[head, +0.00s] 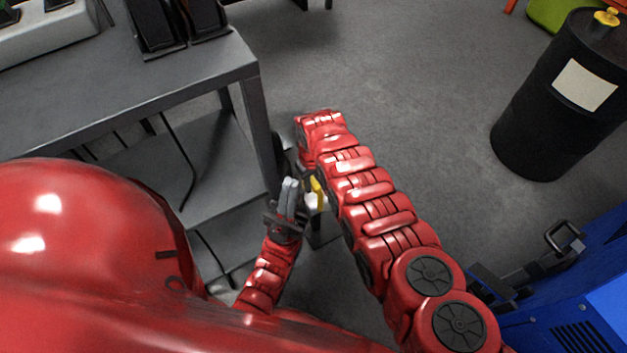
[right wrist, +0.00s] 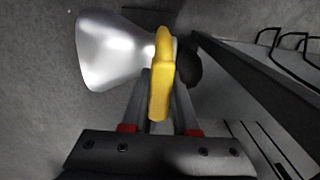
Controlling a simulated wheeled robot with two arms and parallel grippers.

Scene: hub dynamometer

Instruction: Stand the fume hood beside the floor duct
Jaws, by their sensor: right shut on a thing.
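The fume hood is a silver cone (right wrist: 112,50) with a yellow handle (right wrist: 161,75). My right gripper (right wrist: 158,100) is shut on the yellow handle, and the cone points to the left in the right wrist view. A dark round thing (right wrist: 188,66) behind the handle may be the duct; I cannot tell.
A grey workbench (head: 190,75) with a lower shelf stands at the left, close to my grippers. A black drum (head: 545,105) with a yellow cap stands at the right. A blue machine (head: 575,290) is at the lower right. The floor between bench and drum is clear.

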